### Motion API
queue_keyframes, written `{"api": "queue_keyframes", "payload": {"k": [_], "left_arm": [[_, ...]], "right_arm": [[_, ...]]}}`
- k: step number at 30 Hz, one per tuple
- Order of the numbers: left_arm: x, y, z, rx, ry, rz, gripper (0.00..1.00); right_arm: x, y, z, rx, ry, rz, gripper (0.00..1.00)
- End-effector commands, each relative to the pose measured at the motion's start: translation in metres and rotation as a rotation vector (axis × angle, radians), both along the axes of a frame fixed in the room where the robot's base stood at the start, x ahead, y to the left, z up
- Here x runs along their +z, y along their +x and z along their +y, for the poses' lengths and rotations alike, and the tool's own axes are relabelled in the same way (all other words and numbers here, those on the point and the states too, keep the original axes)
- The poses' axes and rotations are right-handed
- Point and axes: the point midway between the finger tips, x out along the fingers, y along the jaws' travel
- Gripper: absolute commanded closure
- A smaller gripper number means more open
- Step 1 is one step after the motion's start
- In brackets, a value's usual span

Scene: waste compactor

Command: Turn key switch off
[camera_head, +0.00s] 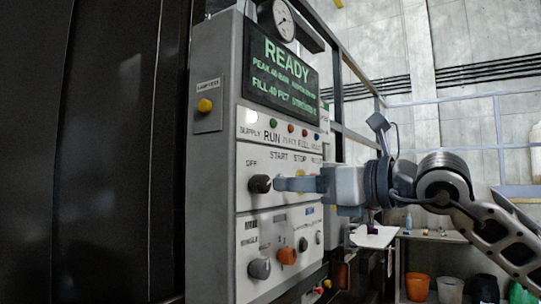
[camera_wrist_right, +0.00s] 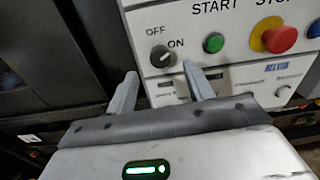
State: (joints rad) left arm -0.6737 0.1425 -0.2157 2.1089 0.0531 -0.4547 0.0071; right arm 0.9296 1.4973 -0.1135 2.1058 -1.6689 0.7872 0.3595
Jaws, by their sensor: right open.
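The key switch (camera_head: 260,184) is a black knob on the white control panel, below the OFF label. In the right wrist view the black knob (camera_wrist_right: 160,54) has OFF at its upper left and ON at its right. Which label it points to is too small to tell. My right gripper (camera_head: 279,184) reaches in from the right, close in front of the knob. In the wrist view my right gripper (camera_wrist_right: 160,70) is open, with one finger to each side of the knob; contact cannot be told. My left gripper is not in view.
A green START button (camera_wrist_right: 213,43) and a red STOP button (camera_wrist_right: 280,39) sit right of the knob. Below are a grey knob (camera_head: 260,268) and an orange one (camera_head: 287,256). A display (camera_head: 283,75) above reads READY. Dark machine doors (camera_head: 110,150) stand left.

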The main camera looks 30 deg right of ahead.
Motion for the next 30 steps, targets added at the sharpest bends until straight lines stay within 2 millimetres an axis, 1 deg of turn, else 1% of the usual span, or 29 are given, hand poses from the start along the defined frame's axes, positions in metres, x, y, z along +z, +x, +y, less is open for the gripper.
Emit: {"api": "queue_keyframes", "payload": {"k": [1, 3, 6, 9, 15, 22, 23, 24, 27, 30], "left_arm": [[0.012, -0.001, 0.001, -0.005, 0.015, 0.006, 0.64], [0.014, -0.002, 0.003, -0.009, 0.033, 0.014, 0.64], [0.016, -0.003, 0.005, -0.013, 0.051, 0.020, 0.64], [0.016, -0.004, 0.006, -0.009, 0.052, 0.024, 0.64], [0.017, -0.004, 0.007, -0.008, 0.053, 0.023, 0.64], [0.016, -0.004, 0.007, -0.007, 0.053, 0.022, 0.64], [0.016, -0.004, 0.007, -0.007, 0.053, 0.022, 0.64], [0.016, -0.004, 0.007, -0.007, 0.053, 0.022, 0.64], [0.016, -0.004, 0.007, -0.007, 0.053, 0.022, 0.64], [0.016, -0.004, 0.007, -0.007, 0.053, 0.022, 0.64]], "right_arm": [[0.009, 0.008, 0.006, 0.007, 0.002, -0.001, 0.48], [0.008, 0.021, 0.010, 0.007, 0.006, -0.002, 0.48], [0.006, 0.036, 0.016, 0.006, 0.004, -0.002, 0.48], [0.004, 0.046, 0.019, 0.003, 0.003, -0.003, 0.48], [0.001, 0.055, 0.022, 0.000, 0.000, -0.002, 0.48], [0.000, 0.055, 0.021, 0.000, 0.000, -0.002, 0.48], [0.000, 0.055, 0.021, 0.000, 0.000, -0.002, 0.56], [0.000, 0.055, 0.021, 0.000, 0.000, -0.002, 0.67], [0.000, 0.055, 0.021, 0.000, 0.000, -0.002, 0.93], [0.000, 0.055, 0.021, -0.001, 0.000, -0.002, 0.92]]}}
